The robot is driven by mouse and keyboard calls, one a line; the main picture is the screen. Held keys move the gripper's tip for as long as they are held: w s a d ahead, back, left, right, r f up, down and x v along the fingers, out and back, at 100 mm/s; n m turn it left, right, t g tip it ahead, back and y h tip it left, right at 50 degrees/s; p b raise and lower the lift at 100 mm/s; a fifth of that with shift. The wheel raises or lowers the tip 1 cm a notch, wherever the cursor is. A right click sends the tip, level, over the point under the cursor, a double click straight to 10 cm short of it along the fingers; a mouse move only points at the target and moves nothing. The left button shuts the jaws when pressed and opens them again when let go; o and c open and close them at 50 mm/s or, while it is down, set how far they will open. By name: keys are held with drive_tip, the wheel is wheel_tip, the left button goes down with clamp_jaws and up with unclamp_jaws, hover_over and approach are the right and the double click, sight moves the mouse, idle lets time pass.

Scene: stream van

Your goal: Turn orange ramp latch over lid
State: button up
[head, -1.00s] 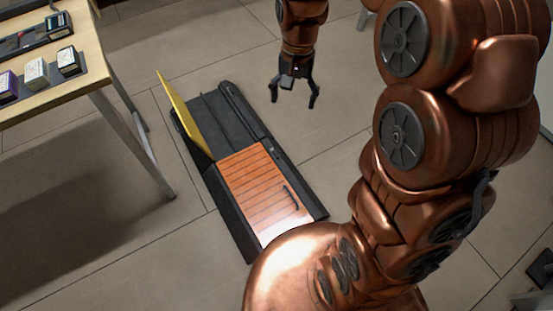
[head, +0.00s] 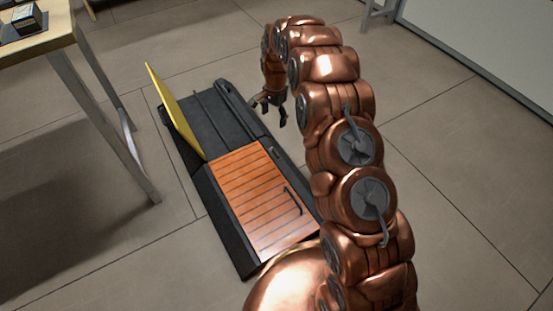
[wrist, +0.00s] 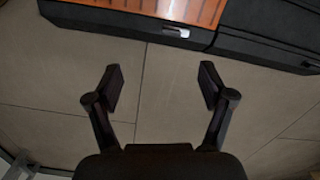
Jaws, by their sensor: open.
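The orange slatted lid (head: 258,195) lies flat and closed over the near half of a long black case (head: 232,232) on the floor. A dark curved handle (head: 293,201) is on the lid. A small grey piece, seemingly the latch (head: 274,153), sits on the case's right rim by the lid's far corner. It shows as a pale metallic piece in the wrist view (wrist: 176,32); I cannot tell how it is turned. My gripper (head: 269,112) is open and empty, just right of the case. In the wrist view its spread fingers (wrist: 160,85) have only floor between them.
A yellow panel (head: 176,112) stands raised, tilted, on the case's far left side. The far half of the case is an open dark bed (head: 214,118). A wooden table (head: 55,45) with metal legs stands at left. The floor (head: 440,190) to the right is free.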

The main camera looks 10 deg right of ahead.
sight(276, 152)
drive_tip(key=w+f+m+b, duration=0.1)
drive_tip(key=f+b, duration=0.1)
drive_tip(key=f, duration=0.4)
drive_tip(key=w+d+f+b, duration=0.1)
drive_tip(key=w+f+b, duration=0.1)
drive_tip(key=f, duration=0.4)
drive_tip(key=w+f+m+b, duration=0.1)
drive_tip(key=f+b, duration=0.1)
drive_tip(key=f, duration=0.5)
drive_tip(key=shift+w+d+m+h, duration=0.25)
drive_tip(key=shift+d+m+h, duration=0.05)
drive_tip(key=shift+d, duration=0.1)
drive_tip(key=shift+f+b, duration=1.85)
drive_tip(key=shift+f, duration=2)
drive_tip(key=c, duration=1.2)
